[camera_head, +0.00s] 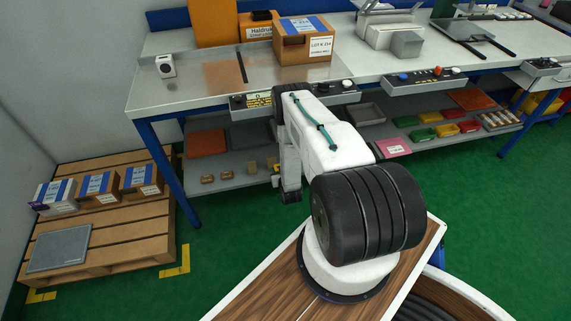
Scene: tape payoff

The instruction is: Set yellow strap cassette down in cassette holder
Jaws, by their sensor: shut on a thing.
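My white arm reaches out to the front edge of the workbench, then its far section hangs down in front of the lower shelf. The dark lower end of it, at my gripper (291,196), is small and partly lost against the arm. I cannot make out its fingers or what lies between them. I cannot pick out a yellow strap cassette for sure. Small tan and yellowish blocks (252,168) sit on the lower shelf just left of the arm. I cannot tell whether one is the cassette. No cassette holder can be identified for sure; the arm hides part of the bench front.
The grey workbench (180,92) carries a cardboard box (304,42), a white device (166,66) and a printer-like machine (388,30). Coloured bins (422,134) stand on the shelf to the right. A pallet (130,241) with boxes lies at left. Green floor is clear between.

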